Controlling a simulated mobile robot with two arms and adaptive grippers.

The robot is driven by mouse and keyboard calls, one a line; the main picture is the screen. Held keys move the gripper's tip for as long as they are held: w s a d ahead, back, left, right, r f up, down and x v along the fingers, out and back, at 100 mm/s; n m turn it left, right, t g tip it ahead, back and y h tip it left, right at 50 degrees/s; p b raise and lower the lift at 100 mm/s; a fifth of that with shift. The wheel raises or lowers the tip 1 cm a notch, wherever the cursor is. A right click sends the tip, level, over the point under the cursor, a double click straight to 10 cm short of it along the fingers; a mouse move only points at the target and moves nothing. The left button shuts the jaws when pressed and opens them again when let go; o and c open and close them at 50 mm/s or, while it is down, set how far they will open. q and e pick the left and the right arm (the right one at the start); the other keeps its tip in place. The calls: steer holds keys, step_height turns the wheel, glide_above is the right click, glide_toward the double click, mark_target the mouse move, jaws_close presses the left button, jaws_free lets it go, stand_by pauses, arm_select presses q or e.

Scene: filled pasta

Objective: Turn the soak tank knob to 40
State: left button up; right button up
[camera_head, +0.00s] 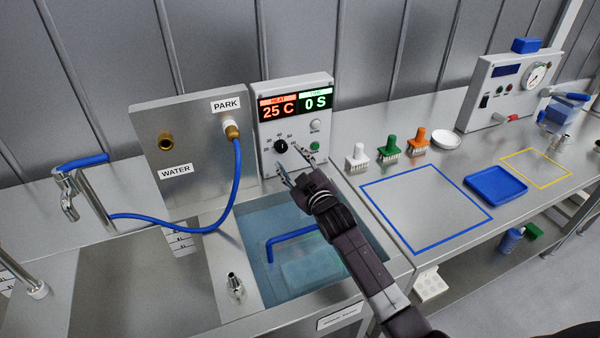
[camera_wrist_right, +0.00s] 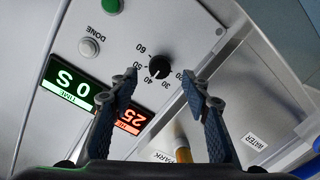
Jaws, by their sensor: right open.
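The control panel (camera_head: 265,150) is a light grey box behind the soak tank (camera_head: 255,225). Its red display (camera_head: 277,110) reads 25 C and its green display (camera_head: 316,103) reads 0 S. The knob (camera_head: 280,146) is small, round and black; it also shows in the right wrist view (camera_wrist_right: 159,67), ringed by numbers including 30, 40, 50 and 60. I cannot make out its pointer setting. My right gripper (camera_head: 293,162) is open in front of the panel. In the right wrist view its fingertips (camera_wrist_right: 159,76) are on either side of the knob, with nothing visible between them touching it.
A grey button (camera_head: 315,125) and a green button (camera_head: 314,146) are right of the knob. The steel PARK/WATER panel (camera_head: 185,140) with a blue hose (camera_head: 238,180) stands to the left. White, green and orange brushes (camera_head: 357,158) stand on the right.

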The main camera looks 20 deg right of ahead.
steer(key=s, duration=0.7)
steer(key=shift+d+r, duration=0.15)
steer(key=shift+r, duration=0.1)
steer(key=shift+s, duration=0.1)
